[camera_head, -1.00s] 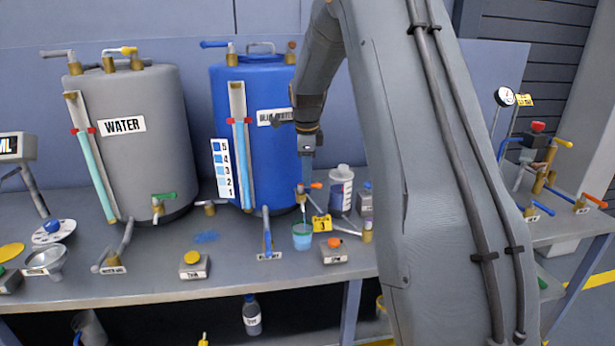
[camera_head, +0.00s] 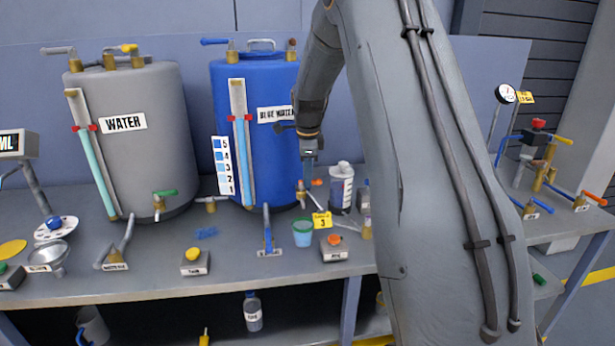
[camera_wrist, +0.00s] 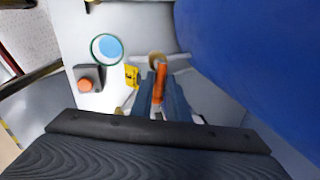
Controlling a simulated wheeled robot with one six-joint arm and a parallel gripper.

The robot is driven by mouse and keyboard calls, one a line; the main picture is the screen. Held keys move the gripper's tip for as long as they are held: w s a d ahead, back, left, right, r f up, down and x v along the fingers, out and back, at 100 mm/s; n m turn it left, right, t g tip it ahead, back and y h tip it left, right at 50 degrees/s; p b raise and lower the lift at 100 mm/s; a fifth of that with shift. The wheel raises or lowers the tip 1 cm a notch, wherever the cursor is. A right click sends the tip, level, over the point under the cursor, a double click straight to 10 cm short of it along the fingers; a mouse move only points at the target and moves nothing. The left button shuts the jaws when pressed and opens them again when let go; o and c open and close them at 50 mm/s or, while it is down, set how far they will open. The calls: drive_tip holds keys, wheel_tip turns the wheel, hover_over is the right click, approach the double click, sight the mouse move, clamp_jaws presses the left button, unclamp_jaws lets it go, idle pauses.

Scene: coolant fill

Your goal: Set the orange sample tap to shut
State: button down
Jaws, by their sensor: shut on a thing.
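The orange sample tap (camera_head: 316,182) sits low on the front of the blue-water tank (camera_head: 265,140). Its brass body (camera_wrist: 156,59) and orange handle (camera_wrist: 159,83) show in the wrist view. My gripper (camera_wrist: 160,88) is shut on the orange handle, one finger on each side. In the head view my gripper (camera_head: 308,178) is at the tap and partly hides it. The handle points towards the wrist camera, lengthwise between the fingers. A cup with pale blue liquid (camera_head: 302,235) stands on the bench below the tap; its round opening shows in the wrist view (camera_wrist: 107,48).
A yellow tag marked 3 (camera_head: 321,222) and a box with an orange button (camera_head: 334,247) are near the cup. The grey water tank (camera_head: 130,140) is to the left. The tank wall is close beside my gripper.

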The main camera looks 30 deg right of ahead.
drive_tip(key=shift+w+d+n, duration=0.1)
drive_tip(key=shift+n, duration=0.6)
drive_tip(key=c, duration=1.7)
unclamp_jaws()
drive_tip(key=shift+s+a+r+b, duration=0.1)
drive_tip(key=shift+s+r+b, duration=0.2)
drive_tip(key=shift+r, duration=1)
drive_tip(key=shift+s+a+r+b, duration=0.15)
drive_tip(key=shift+r+b, duration=0.25)
drive_tip(key=shift+r, duration=0.85)
drive_tip(key=shift+s+d+r+b, duration=0.1)
drive_tip(key=shift+s+r+b, duration=0.25)
drive_tip(key=shift+r, duration=0.95)
